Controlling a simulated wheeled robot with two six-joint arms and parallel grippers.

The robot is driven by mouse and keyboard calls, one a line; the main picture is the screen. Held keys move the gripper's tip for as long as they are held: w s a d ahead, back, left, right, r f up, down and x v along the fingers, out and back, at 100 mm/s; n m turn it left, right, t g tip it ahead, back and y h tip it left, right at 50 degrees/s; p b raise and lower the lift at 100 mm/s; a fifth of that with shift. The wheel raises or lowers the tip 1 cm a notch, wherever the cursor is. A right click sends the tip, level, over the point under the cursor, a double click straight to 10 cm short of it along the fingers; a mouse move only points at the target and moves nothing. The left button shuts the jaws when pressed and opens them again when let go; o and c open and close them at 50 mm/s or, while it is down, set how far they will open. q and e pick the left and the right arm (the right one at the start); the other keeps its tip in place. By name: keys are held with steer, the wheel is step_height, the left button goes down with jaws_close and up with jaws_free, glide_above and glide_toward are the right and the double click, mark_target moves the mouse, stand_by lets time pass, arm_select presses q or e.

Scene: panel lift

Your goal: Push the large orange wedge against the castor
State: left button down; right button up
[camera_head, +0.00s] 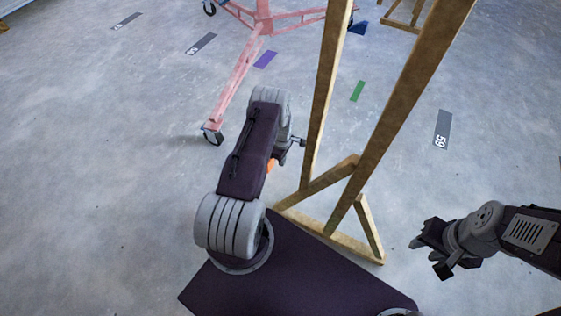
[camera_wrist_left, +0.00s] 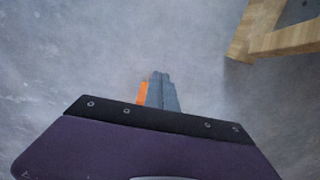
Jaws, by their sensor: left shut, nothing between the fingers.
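The orange wedge (camera_head: 272,165) is mostly hidden behind my left arm in the head view; only a small orange patch shows. In the left wrist view a strip of the orange wedge (camera_wrist_left: 142,93) shows just left of my fingers. My left gripper (camera_head: 284,157) is shut with nothing between its fingers, low beside the wedge. Its grey fingers (camera_wrist_left: 162,88) show in the wrist view; whether they touch the wedge I cannot tell. The nearest castor (camera_head: 213,137) is at the end of a pink lift leg, left of my left arm. My right gripper (camera_head: 428,255) is open and empty at the right.
A wooden frame (camera_head: 391,105) stands close to the right of my left gripper, its foot (camera_head: 345,245) on the floor. The pink lift base (camera_head: 262,22) is at the back. A blue wedge-like object (camera_head: 358,28) lies behind the frame. Floor left of the castor is clear.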

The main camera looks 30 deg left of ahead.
arm_select(q)
steer(key=f+b, duration=0.1)
steer(key=f, duration=0.1)
steer(key=f+b, duration=0.2)
steer(key=f, duration=0.1)
steer(key=f+b, duration=0.2)
steer(key=f, duration=0.1)
steer(key=shift+a, duration=0.25)
steer(key=a+b, duration=0.2)
steer(key=a, duration=0.1)
steer(key=shift+s+r, duration=0.2)
steer(key=shift+r, duration=0.1)
steer(key=shift+a+r, duration=0.15)
steer(key=shift+a, duration=0.05)
steer(key=shift+r, duration=0.15)
